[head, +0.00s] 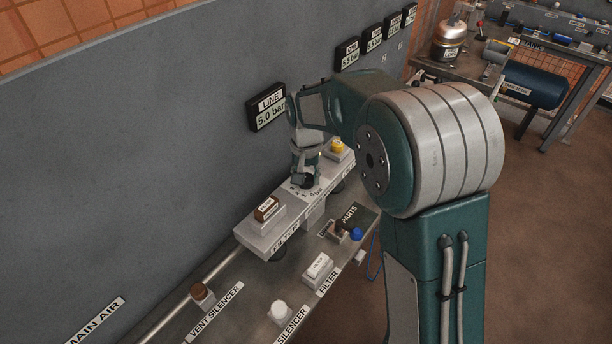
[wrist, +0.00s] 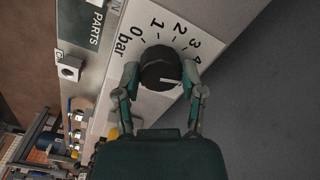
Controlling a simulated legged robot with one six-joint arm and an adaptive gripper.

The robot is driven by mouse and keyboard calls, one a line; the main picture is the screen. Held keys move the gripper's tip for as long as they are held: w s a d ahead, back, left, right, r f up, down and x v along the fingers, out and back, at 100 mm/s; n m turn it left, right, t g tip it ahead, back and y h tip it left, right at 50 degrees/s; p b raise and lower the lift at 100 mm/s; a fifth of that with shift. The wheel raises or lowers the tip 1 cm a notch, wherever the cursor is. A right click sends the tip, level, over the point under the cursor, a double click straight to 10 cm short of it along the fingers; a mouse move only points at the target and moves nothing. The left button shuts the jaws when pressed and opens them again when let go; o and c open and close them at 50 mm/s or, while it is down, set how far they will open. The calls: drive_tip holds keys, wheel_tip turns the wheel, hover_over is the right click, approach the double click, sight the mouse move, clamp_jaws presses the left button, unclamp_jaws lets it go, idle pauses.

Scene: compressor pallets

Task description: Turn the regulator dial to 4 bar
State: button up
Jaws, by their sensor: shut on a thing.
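The regulator dial (wrist: 158,66) is a black round knob on a light plate in the wrist view. Printed marks 0, 1, 2, 3 and 4 with "bar" run around it. Its white pointer line points right and slightly down, past the 4 mark; a finger hides the scale there. My gripper (wrist: 160,74) is shut on the dial, one finger on each side. In the head view my gripper (head: 304,178) reaches down onto the dial from above. The LINE display (head: 268,108) on the grey wall reads 5.0 bar.
The bench (head: 235,300) holds a filter unit with a brown cap (head: 267,208), a yellow knob (head: 338,146), a white filter block (head: 318,269), a brown vent silencer (head: 202,293) and a white silencer (head: 279,308). The grey wall (head: 130,140) stands close behind.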

drive_tip(key=shift+n, duration=1.3)
drive_tip(key=o, duration=1.1)
drive_tip(key=shift+w+a, duration=0.1)
drive_tip(key=shift+a, duration=0.05)
drive_tip(key=shift+o, duration=0.2)
wheel_tip(320, 180, up, 12)
drive_tip(key=shift+f, duration=0.1)
